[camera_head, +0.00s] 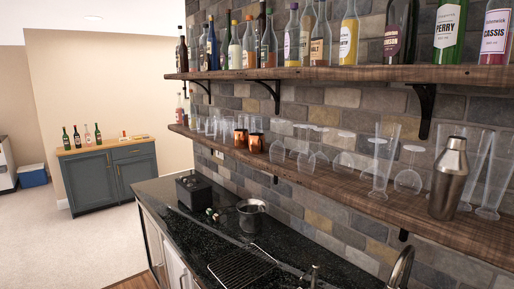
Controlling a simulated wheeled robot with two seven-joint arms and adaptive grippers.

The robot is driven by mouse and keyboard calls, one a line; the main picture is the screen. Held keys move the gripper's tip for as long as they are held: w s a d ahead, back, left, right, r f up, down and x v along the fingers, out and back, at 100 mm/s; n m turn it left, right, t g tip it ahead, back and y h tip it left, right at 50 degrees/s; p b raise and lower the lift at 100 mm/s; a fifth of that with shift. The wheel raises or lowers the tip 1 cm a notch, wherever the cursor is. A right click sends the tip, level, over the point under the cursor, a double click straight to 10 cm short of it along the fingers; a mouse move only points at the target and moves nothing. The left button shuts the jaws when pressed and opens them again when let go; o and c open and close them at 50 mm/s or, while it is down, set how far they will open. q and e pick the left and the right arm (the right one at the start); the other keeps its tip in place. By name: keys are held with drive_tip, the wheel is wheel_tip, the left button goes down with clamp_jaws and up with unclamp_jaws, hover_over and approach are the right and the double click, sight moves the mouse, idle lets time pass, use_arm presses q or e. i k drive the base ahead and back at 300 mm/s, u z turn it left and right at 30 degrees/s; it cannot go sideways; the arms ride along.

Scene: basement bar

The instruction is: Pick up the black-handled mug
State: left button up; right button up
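Two small copper-coloured mugs stand side by side on the lower wooden shelf (330,186). The left copper mug (240,138) and the right copper mug (255,143) both have dark parts, but they are too small to tell whether either has a black handle. A grey metal bucket-like vessel (251,217) stands on the black counter below; I cannot make out a black handle on it. Neither of my grippers is in view.
Clear glasses and a steel shaker (449,180) line the lower shelf; bottles fill the upper shelf (370,73). The dark counter (175,193) holds a black box (191,190), a wire rack (243,267) and a faucet (402,266). Open floor (70,245) lies left, before a grey cabinet (90,181).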

sight(256, 140)
drive_tip(key=k, duration=0.5)
drive_tip(key=u, duration=1.2)
drive_tip(key=i, duration=4.35)
drive_tip(key=z, duration=2.45)
